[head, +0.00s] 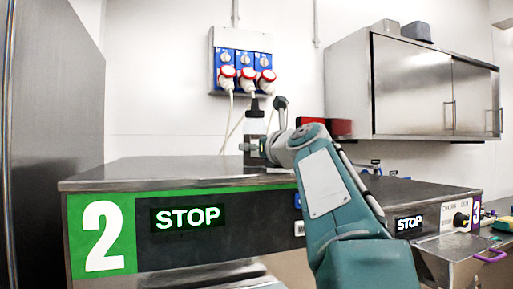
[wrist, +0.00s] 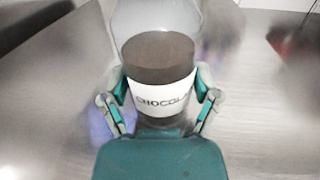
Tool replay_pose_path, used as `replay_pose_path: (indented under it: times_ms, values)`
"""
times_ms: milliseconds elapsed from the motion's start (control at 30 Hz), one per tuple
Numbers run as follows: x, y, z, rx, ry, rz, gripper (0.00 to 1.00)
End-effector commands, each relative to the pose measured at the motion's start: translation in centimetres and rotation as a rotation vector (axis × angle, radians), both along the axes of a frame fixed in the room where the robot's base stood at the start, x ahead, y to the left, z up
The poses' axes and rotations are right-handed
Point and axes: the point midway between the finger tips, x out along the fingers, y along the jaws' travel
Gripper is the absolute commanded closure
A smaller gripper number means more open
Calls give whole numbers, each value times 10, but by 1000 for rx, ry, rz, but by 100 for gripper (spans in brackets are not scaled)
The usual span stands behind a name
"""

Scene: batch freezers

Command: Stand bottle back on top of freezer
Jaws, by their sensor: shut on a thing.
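The bottle has a white band lettered "CHOCOLA", with the last letters out of sight, and a dark brown part (wrist: 158,52); a pale, see-through part shows beyond it. My gripper (wrist: 160,98) is shut on the bottle, with one teal finger on each side of the band. In the head view the bottle (head: 254,127) looks dark and upright, partly hidden by my gripper (head: 254,148). It is over the steel top of freezer 2 (head: 165,171). I cannot tell whether its base touches that top.
Blue sockets with red and white plugs (head: 247,72) and hanging cables are on the wall behind. A steel wall cabinet (head: 420,85) hangs at right, with a red box (head: 338,127) near its lower left. The freezer top left of the bottle is clear. Freezer 3 (head: 435,207) is at right.

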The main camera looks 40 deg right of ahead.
Motion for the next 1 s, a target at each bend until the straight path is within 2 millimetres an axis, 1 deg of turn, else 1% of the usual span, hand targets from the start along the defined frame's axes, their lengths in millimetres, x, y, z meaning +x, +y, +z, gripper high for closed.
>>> replay_pose_path:
  times_ms: [233, 267, 300, 767, 867, 1000]
  values:
    - [0, 0, 0, 0, -1, 0, 70]
    - [0, 0, -1, 0, 0, 0, 16]
    - [0, 0, -1, 0, 0, 0, 0]
    - [0, 0, 1, 0, -1, 0, 0]
    - [-10, 1, 1, 0, -1, -2, 0]
    - [-35, 4, 1, 0, -2, -3, 0]
